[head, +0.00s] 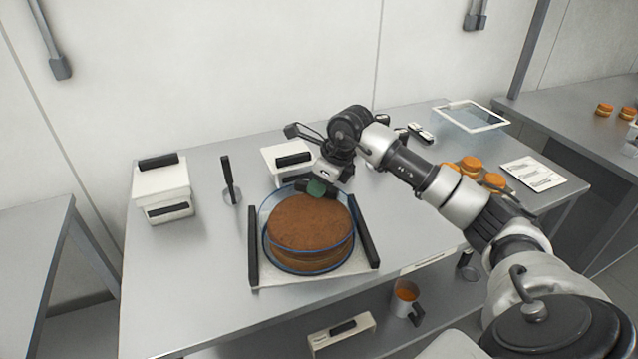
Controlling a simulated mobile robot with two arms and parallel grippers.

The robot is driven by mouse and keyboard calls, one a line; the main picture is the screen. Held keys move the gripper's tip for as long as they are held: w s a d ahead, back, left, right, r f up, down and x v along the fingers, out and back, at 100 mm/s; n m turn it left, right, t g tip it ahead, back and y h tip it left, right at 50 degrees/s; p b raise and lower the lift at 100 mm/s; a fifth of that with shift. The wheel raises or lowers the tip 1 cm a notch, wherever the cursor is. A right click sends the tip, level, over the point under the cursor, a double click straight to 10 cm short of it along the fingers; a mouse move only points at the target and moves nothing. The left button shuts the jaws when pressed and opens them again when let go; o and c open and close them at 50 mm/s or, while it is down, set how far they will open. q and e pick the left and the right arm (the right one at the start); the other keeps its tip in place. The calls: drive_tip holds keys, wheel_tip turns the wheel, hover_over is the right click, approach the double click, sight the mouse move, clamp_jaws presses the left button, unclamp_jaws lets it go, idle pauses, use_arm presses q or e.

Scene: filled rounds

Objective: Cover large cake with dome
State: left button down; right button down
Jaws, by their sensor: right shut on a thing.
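The large brown cake (308,222) sits on a white tray (285,280) with two black side handles, near the front middle of the table. A clear dome with a blue rim (264,240) shows around and over the cake. I cannot tell whether its rim rests on the tray or is a little above it. My right gripper (321,183) comes in from the right and is shut on the dome's dark green knob, at the cake's far side. The arm partly hides the gripper's fingers. My left gripper is not in view.
A white box with black handles (162,190) and a dark-handled utensil (229,180) stand left. Another white box (283,158) is behind the cake. Small orange-topped cakes (470,163), a card (533,172) and a clear container (470,118) are right. A mug (404,298) stands on the lower shelf.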

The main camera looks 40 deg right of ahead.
drive_tip(key=shift+f+b, duration=0.25)
drive_tip(key=shift+b, duration=0.05)
idle(0.7)
drive_tip(key=shift+c, duration=2.3)
unclamp_jaws()
drive_tip(key=shift+r, duration=0.1)
drive_tip(key=shift+r+p, duration=2.4)
drive_tip(key=shift+r, duration=1.05)
drive_tip(key=shift+s+f, duration=0.1)
